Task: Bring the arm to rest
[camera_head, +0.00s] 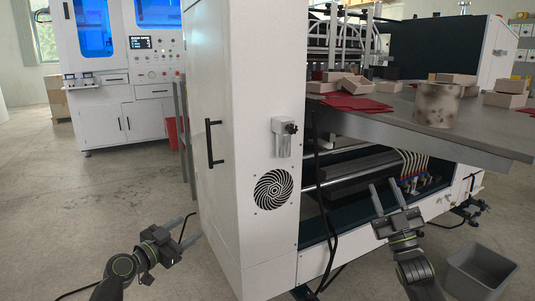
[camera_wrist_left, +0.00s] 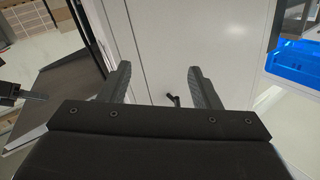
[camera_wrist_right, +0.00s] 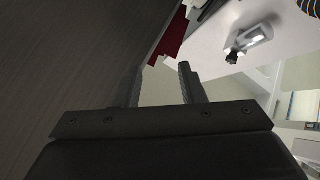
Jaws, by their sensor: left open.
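My left gripper (camera_head: 193,228) is low at the left in the head view, in front of the white machine cabinet. Its fingers are apart and empty; in the left wrist view (camera_wrist_left: 160,85) a white panel with a dark handle shows between them. My right gripper (camera_head: 386,187) is at the lower right in the head view, below the grey worktable's front edge. Its fingers point up and stand apart with nothing between them, which also shows in the right wrist view (camera_wrist_right: 160,82). Neither gripper visibly touches anything.
The white machine cabinet (camera_head: 225,100) stands between my arms. The grey worktable (camera_head: 465,135) carries small boxes (camera_head: 455,79), red sheets (camera_head: 357,103) and a mottled cylinder (camera_head: 437,105). A grey bin (camera_head: 482,272) is on the floor at the lower right. Open floor lies at the left.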

